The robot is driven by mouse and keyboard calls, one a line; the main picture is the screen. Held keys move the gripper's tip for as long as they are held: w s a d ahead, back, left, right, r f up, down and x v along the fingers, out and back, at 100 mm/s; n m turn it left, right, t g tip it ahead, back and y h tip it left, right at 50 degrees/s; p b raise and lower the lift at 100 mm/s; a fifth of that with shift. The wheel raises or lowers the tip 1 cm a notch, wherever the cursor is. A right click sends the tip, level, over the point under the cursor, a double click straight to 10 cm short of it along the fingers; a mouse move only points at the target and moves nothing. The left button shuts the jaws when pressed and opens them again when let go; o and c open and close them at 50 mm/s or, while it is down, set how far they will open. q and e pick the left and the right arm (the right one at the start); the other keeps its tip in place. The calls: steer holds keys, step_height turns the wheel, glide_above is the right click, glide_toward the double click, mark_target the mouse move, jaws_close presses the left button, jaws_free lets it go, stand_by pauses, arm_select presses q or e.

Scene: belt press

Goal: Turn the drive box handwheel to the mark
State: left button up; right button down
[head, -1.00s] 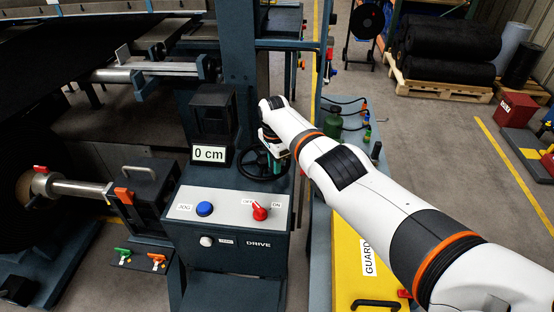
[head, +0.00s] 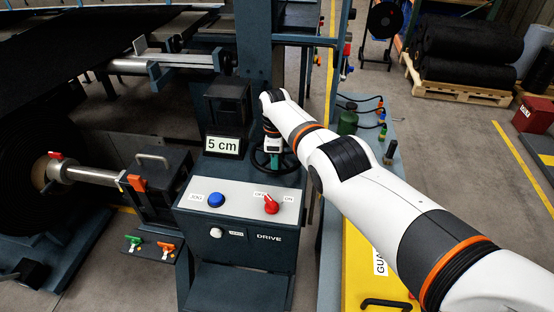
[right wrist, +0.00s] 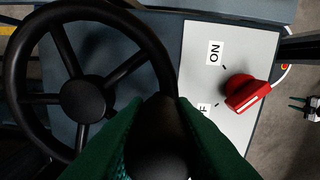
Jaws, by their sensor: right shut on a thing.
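The black spoked handwheel (head: 290,166) is on top of the drive box (head: 240,252), to the right of a small display (head: 222,146) that reads 5 cm. My right gripper (head: 274,158) is at the wheel, partly hidden by its own wrist in the head view. In the right wrist view, the wheel's hub (right wrist: 83,99) and spokes fill the left side. There the green fingers of my right gripper (right wrist: 160,125) are shut on the handwheel at its rim, around a dark rounded part. I see no mark on the wheel. My left gripper is out of view.
A sloping panel in front of the wheel carries a blue JOG button (head: 216,199) and a red switch (head: 271,204), which is close to the fingers in the right wrist view. A yellow guard (head: 360,270) stands to the right, under my right arm.

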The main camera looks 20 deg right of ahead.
stand_by(0.3)
steer(key=c, duration=1.2)
jaws_free()
steer(key=shift+c, duration=0.2)
step_height(320, 180, up, 5)
steer(key=p, duration=0.3)
steer(key=shift+w+f, duration=0.1)
steer(key=shift+f, duration=0.1)
step_height(320, 180, up, 8)
steer(key=shift+a+f+b, duration=0.1)
steer(key=shift+f+b, duration=0.15)
steer(key=shift+b, duration=0.3)
